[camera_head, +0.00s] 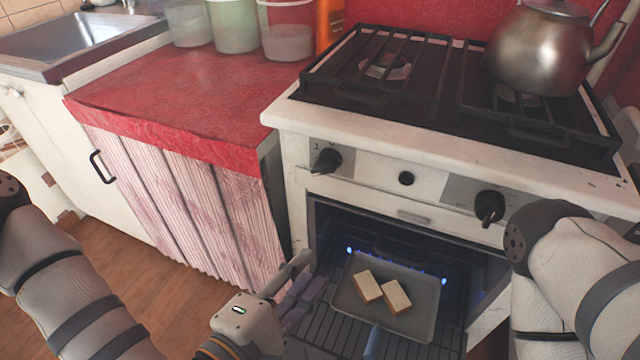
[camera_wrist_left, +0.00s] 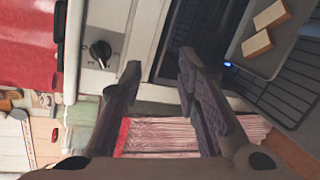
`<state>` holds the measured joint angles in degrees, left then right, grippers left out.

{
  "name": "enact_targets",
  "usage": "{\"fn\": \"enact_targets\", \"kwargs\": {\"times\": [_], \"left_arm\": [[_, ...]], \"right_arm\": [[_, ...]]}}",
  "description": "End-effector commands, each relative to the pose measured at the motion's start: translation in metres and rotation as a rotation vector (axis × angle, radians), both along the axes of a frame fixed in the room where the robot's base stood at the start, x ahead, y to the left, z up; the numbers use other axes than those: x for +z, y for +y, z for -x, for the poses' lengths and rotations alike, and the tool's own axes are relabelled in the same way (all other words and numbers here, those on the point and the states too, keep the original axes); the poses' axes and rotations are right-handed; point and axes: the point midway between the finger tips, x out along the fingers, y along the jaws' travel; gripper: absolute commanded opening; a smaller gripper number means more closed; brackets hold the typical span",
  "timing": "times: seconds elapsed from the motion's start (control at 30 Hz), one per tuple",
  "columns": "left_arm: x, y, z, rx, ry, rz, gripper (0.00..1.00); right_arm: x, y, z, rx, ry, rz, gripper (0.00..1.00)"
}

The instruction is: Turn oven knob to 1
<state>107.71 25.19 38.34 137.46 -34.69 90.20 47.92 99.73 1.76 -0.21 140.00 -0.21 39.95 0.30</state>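I cannot tell which setting either knob points to. A black knob on a pale panel also shows in the left wrist view (camera_wrist_left: 101,54). My left gripper (camera_head: 299,281) is below the left knob, by the left edge of the oven opening. In the wrist view its fingers (camera_wrist_left: 158,76) are apart with nothing between them, and the knob is beyond and left of them. My right gripper is hidden; only my right arm shows.
The oven cavity (camera_head: 330,215) is open, with two bread slices on a grey tray (camera_head: 425,290) inside. A kettle (camera_head: 540,50) stands on the gas hob (camera_head: 420,75). A red-covered counter (camera_head: 180,100) with a striped curtain (camera_head: 190,200) adjoins the stove on the left.

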Motion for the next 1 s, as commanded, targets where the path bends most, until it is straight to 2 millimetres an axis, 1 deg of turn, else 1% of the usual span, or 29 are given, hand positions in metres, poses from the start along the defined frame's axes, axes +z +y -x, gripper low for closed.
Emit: {"fn": "enact_targets", "kwargs": {"times": [0.03,0.1,0.2,0.27,0.5,0.6,0.7,0.8,1.0], "left_arm": [[0.015,0.008,-0.018,0.079,-0.044,0.106,0.30],[0.041,0.017,-0.035,0.150,-0.102,0.221,0.30],[0.057,0.020,-0.047,0.179,-0.133,0.276,0.30],[0.058,0.016,-0.057,0.178,-0.136,0.275,0.30],[0.059,-0.008,-0.113,0.176,-0.135,0.271,0.30],[0.058,-0.016,-0.132,0.176,-0.133,0.270,0.30],[0.056,-0.022,-0.144,0.175,-0.131,0.268,0.30],[0.056,-0.024,-0.151,0.175,-0.129,0.269,0.30],[0.056,-0.025,-0.152,0.175,-0.128,0.268,0.30]], "right_arm": [[-0.008,0.000,0.006,0.001,0.017,0.000,0.40],[-0.009,0.000,0.007,0.001,0.022,0.000,0.40],[-0.009,0.000,0.006,0.002,0.020,-0.001,0.40],[-0.007,0.000,0.005,0.002,0.017,-0.001,0.40],[-0.005,0.000,0.004,0.001,0.012,0.000,0.40],[-0.006,0.000,0.004,0.001,0.013,0.000,0.40],[-0.006,0.000,0.004,0.001,0.013,0.000,0.40],[-0.006,0.000,0.004,0.001,0.013,0.000,0.40],[-0.006,0.000,0.004,0.001,0.013,0.000,0.40]]}}
